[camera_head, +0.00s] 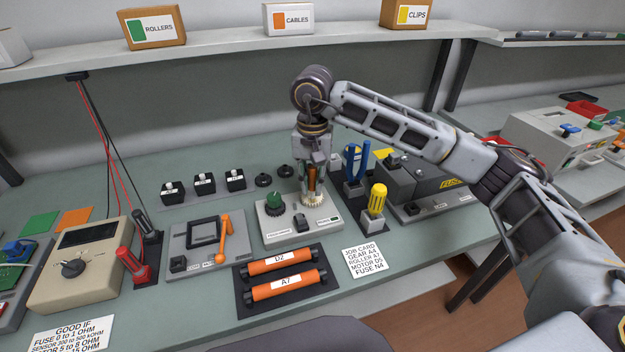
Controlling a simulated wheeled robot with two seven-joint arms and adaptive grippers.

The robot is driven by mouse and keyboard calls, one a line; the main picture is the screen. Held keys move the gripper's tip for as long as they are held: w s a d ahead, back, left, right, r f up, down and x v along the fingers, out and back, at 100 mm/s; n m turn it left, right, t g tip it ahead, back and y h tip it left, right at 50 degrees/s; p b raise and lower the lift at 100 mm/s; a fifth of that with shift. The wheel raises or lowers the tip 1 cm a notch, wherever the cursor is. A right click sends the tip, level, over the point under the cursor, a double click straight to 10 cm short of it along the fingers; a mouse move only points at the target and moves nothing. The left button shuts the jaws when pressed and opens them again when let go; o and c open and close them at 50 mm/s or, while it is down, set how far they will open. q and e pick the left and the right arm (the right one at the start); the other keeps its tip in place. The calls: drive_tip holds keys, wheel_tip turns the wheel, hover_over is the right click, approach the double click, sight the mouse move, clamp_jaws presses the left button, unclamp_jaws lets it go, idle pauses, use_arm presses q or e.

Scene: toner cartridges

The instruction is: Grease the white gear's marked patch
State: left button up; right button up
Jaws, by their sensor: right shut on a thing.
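The white gear (313,201) lies flat on the right part of a light grey stand (285,236). A dark green round part (273,205) sits on the same stand, to its left. My right gripper (311,173) points down directly above the white gear, shut on a slim orange-brown tool (312,180). The tool's lower end is at or just above the gear; I cannot tell whether they touch. The gear's marked patch cannot be made out, as the gripper and tool cover part of it. My left gripper is out of view.
Two orange rollers (283,287) lie on a dark tray in front. A job card (363,257) and a yellow-handled tool (377,199) are to the right. A blue forked tool (355,162) stands close beside my gripper. A meter (83,261) is at left.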

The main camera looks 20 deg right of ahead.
drive_tip(key=shift+w+d, duration=0.1)
drive_tip(key=shift+w, duration=0.3)
idle(0.5)
drive_tip(key=shift+r+p, duration=1.55)
drive_tip(key=shift+r, duration=1.95)
